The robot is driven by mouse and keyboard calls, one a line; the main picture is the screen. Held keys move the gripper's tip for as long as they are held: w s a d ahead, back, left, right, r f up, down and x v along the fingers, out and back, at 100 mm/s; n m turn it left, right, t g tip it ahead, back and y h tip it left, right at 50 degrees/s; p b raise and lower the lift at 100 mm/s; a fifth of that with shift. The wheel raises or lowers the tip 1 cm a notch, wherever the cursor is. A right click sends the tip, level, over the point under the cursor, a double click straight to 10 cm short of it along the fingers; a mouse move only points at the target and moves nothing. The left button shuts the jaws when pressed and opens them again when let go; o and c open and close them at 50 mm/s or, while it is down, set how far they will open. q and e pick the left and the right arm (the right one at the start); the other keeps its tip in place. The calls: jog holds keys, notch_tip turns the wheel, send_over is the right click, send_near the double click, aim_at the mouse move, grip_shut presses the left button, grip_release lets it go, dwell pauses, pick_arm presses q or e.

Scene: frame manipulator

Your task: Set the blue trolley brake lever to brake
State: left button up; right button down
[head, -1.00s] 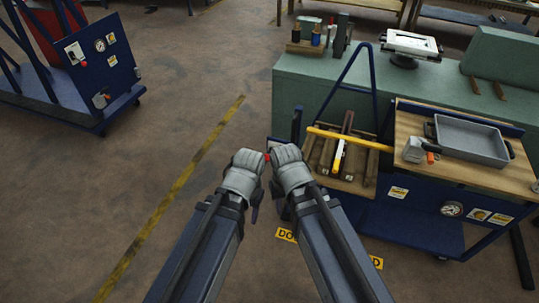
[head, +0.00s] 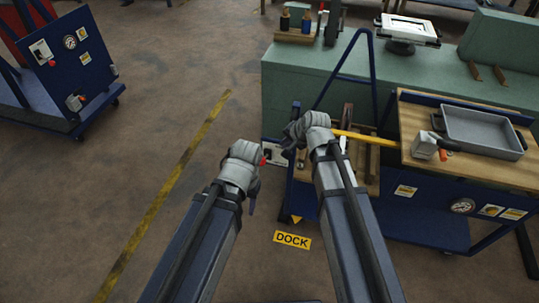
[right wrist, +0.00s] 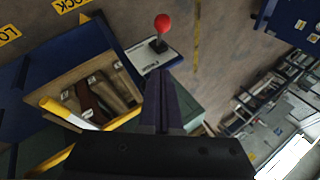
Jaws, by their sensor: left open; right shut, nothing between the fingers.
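The blue trolley (head: 420,228) stands at the right, against the green bench. Its brake lever has a red knob (head: 264,160) above a pale plate (head: 271,153) at the trolley's left end. The right wrist view shows the red knob (right wrist: 162,23) on a dark stem above the white plate (right wrist: 146,57); the plate's lettering is too small to read. My left gripper (head: 253,206) is open, just left of the knob. My right gripper (head: 288,150) is shut and empty, right of the knob. Its dark fingers (right wrist: 165,105) point toward the plate, apart from the knob.
A yellow bar (head: 365,138) crosses the wooden tray beside my right arm. A grey pan (head: 482,135) lies on the trolley's top. A yellow DOCK label (head: 292,240) is on the floor. Another blue trolley (head: 62,85) stands far left. The floor between is clear.

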jog(key=b, duration=0.9)
send_near(264, 158)
jog(key=w+d+f, duration=0.1)
jog(key=w+f, duration=0.2)
jog(key=w, duration=0.1)
jog(key=shift+s+a+f+b, duration=0.25)
jog(key=shift+a+f+b, duration=0.3)
jog(key=shift+f, duration=0.05)
jog(key=shift+s+a+f+b, duration=0.25)
jog(key=shift+a+f+b, duration=0.25)
jog(key=shift+a+f, duration=0.05)
